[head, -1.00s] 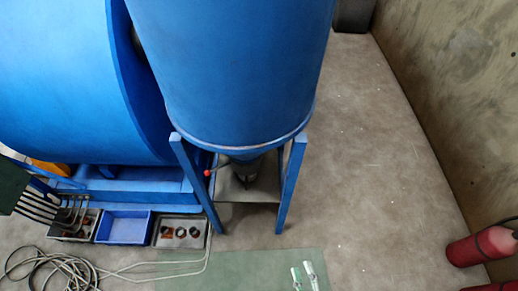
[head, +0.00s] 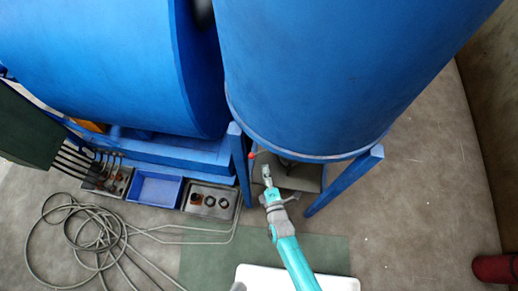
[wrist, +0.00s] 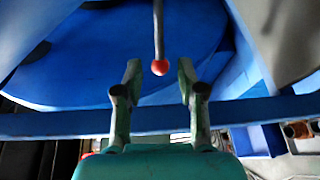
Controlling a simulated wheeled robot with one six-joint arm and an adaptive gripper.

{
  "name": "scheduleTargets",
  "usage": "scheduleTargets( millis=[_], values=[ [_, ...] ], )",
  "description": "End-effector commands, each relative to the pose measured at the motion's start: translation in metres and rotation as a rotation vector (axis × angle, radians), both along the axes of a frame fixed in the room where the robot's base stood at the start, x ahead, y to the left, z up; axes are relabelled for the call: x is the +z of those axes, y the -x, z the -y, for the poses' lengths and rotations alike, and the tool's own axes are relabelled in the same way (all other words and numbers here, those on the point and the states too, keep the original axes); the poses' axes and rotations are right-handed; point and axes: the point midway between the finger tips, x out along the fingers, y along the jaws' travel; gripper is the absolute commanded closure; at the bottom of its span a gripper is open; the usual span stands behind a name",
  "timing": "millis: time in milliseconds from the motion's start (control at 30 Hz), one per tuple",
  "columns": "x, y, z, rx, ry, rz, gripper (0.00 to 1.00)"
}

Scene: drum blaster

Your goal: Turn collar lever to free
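The collar lever is a thin grey rod (wrist: 158,30) with a red ball knob (wrist: 159,68) on its end. In the head view the knob (head: 252,155) shows under the blue hopper (head: 320,80), beside its left leg. My gripper (head: 266,170) is just right of and below the knob in that view. In the wrist view my gripper (wrist: 160,84) is open and empty, with the knob lined up between its fingertips. It touches neither finger there; I cannot tell the exact depth. The collar is mostly hidden under the hopper.
The hopper's blue legs (head: 343,182) stand either side of the lever. A blue tray (head: 157,188) and a grey tray with parts (head: 211,201) lie left. A coiled hose (head: 85,237) is on the floor. A red cylinder (head: 493,268) stands far right.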

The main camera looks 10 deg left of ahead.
Motion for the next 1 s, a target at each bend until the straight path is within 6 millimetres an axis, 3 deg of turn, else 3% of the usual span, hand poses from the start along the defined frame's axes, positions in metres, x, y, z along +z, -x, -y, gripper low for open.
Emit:
scheduleTargets(
  millis=[300, 500, 1000],
  values=[
    [-0.003, -0.052, -0.019, -0.001, -0.002, 0.000, 0.61],
    [-0.004, -0.075, -0.028, -0.001, -0.001, 0.001, 0.61],
    [-0.005, -0.087, -0.032, 0.000, -0.003, 0.000, 0.61]
  ],
)
